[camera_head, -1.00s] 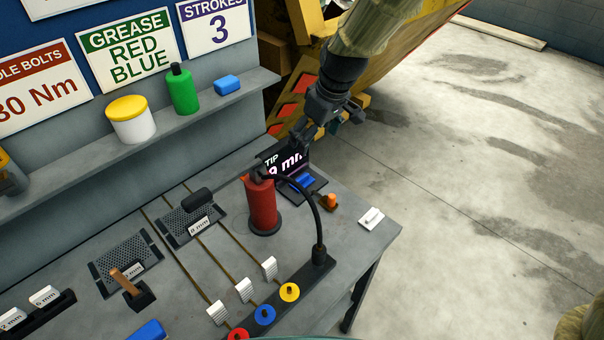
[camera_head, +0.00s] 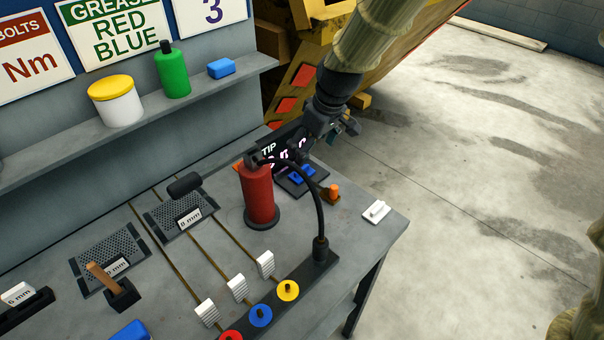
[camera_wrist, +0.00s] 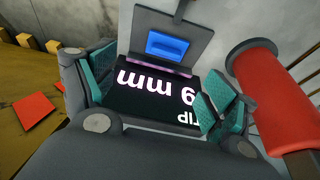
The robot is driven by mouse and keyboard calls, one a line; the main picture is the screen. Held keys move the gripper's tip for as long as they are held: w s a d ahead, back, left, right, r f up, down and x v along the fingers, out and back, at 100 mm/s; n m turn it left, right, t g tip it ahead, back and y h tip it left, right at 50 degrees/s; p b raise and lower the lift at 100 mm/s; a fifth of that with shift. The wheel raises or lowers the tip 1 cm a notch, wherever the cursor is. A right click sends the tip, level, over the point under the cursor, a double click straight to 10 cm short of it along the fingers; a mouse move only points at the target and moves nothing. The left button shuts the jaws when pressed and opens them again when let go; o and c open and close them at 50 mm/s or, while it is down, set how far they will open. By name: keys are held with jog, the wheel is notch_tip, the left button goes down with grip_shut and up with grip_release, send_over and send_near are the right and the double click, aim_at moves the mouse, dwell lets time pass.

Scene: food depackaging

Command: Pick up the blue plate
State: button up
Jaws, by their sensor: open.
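A small flat blue piece, which looks like the blue plate (camera_head: 303,174), lies on a dark pad in front of the "TIP 9 mm" display near the bench's back right. In the wrist view the blue plate (camera_wrist: 167,46) shows whole, beyond the display (camera_wrist: 150,95). My gripper (camera_head: 322,138) is above and behind the display, partly overlapping it in the head view. Its teal-padded fingers (camera_wrist: 158,90) are apart with nothing between them, and the display shows below the gap. The plate is ahead of the fingertips, not touched.
A red cylinder (camera_head: 259,196) stands close to the left of the display, with a black curved hose (camera_head: 319,205) beside it. An orange piece (camera_head: 331,193) and a white switch (camera_head: 376,211) sit to the right. A shelf (camera_head: 130,132) runs along the back wall.

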aim_at(302, 169)
jog(key=shift+p+x, duration=0.35)
jog(key=shift+x, duration=1.45)
jog(key=shift+s+a+f+p, duration=0.1)
jog(key=shift+a+f+p, duration=0.15)
jog(key=shift+f+p, duration=0.4)
jog(key=shift+a+f+p, duration=0.3)
jog(key=shift+f+p, duration=0.05)
jog(key=shift+f, duration=0.55)
jog(key=shift+x, duration=1)
jog(key=shift+c, duration=0.4)
jog(key=c, duration=1.2)
jog(key=shift+r, duration=0.15)
